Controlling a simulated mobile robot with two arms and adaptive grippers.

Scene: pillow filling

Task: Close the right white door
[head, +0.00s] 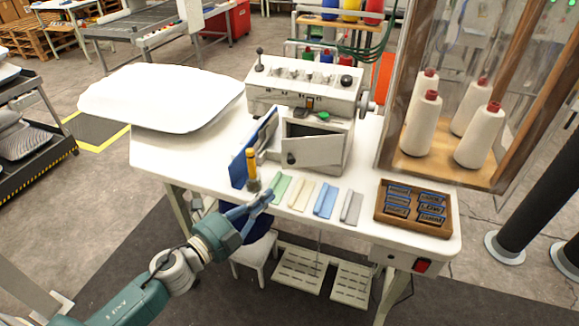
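The right white door (313,150) is on the front of the white sewing machine housing (334,134). It stands ajar, with a dark gap above its top edge and a dark round knob (291,158) at its lower left. My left gripper (266,194) has blue fingers and is at the table's front edge, below and left of the door and apart from it. Its fingers point up and right, and their spacing is too small to judge. My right gripper is out of view.
A blue-faced panel (240,170) and a yellow-handled tool (251,162) stand left of the door. Folded cloths, including a blue one (325,204), lie in front. A wooden tray (446,226) sits right. A white pillow (160,97) lies left.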

